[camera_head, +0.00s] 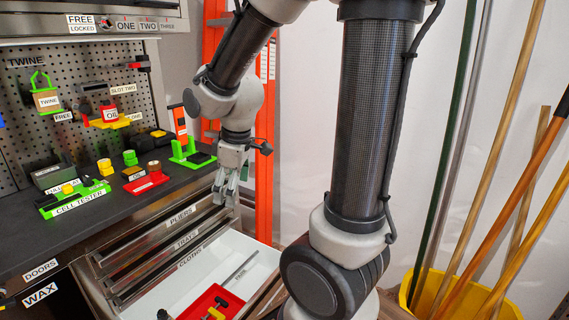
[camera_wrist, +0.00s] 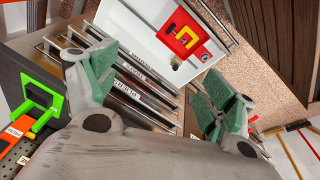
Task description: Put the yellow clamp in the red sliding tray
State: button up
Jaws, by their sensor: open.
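The red sliding tray (camera_head: 189,309) sits in an open white drawer at the bottom of the head view. It also shows in the wrist view (camera_wrist: 179,48). The yellow clamp (camera_head: 215,313) lies in the red tray, with dark parts beside it; the yellow piece shows in the wrist view as a U shape (camera_wrist: 187,36). My gripper (camera_head: 226,190) is above the drawer, pointing down, apart from the tray and clamp. In the wrist view its green-padded fingers (camera_wrist: 158,80) are spread wide with nothing between them.
The open white drawer (camera_head: 180,290) extends below drawer fronts labelled pliers, trays and cloths. The dark worktop (camera_head: 40,240) at left holds a green cell tester (camera_head: 75,203) and other items. An orange ladder (camera_head: 265,150) and a yellow bucket (camera_head: 450,300) with poles stand behind and right.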

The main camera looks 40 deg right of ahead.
jog(key=s+d+r+m, duration=0.2)
jog(key=s+r+m, duration=0.2)
jog(key=s, duration=0.3)
jog(key=s+d+r+m+t, duration=0.1)
jog(key=s+d+r+m, duration=0.2)
jog(key=s+r, duration=0.3)
jog(key=shift+s+m+t, duration=0.3)
jog(key=shift+s+m, duration=0.3)
jog(key=shift+s, duration=0.2)
